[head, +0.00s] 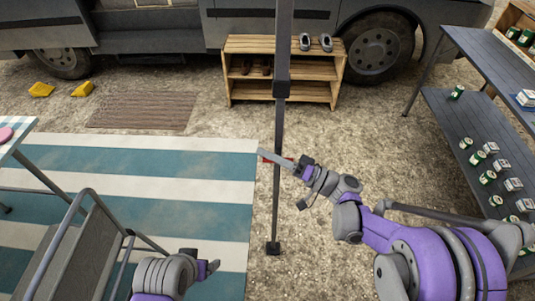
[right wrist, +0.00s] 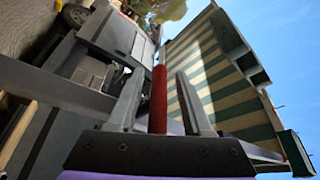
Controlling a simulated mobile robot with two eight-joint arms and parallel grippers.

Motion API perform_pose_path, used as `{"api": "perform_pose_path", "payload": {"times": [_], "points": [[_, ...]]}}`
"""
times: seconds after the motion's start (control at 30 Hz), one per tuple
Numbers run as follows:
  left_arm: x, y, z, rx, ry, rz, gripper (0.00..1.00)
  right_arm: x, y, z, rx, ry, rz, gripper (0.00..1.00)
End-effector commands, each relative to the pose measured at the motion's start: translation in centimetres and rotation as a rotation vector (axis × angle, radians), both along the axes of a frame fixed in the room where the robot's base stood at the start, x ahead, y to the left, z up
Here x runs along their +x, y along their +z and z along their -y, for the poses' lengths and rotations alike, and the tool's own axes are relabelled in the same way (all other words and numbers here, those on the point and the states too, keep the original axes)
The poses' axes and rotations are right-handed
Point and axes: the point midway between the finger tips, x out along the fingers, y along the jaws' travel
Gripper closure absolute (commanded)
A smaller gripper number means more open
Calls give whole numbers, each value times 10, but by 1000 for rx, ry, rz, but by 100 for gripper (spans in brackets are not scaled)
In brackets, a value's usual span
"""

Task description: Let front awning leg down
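The front awning leg (head: 278,125) is a dark upright pole in the middle of the head view. Its thicker upper tube ends in a collar, and a thinner section runs down to a square foot (head: 272,248). I cannot tell if the foot touches the gravel. A small red part (head: 268,156) shows at the leg beside my right gripper (head: 285,158). In the right wrist view a red bar (right wrist: 158,95) stands between the open fingers, with a gap on each side. My left gripper (head: 210,269) is low in the head view; its fingers are unclear.
A wooden shoe rack (head: 282,45) stands behind the leg against the van. A striped mat (head: 130,163) lies at left, with a grey chair (head: 80,255) in front. Shelves (head: 450,118) with cans stand at right. The striped awning (right wrist: 205,75) shows in the right wrist view.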

Motion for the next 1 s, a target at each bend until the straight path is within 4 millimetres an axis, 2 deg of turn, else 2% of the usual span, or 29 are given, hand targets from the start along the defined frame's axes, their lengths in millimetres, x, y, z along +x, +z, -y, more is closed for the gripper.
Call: {"api": "perform_pose_path", "payload": {"times": [0.2, 0.33, 0.7, 0.8, 1.0], "points": [[0, 0, 0, 0, 0, 0, 15, 0, 0, 0, 0, 0, -1, 50], [0, 0, 0, 0, 0, 0, 15, -3, -2, 9, 0, -1, 0, 50], [0, 2, 0, 0, 0, 1, 15, -25, -17, 75, -2, -3, 0, 50], [0, 2, 0, 0, 0, 1, 15, -29, -21, 88, -2, -3, 0, 50], [0, 2, 0, 0, 0, 1, 15, -34, -23, 100, -1, -1, 0, 50]]}}
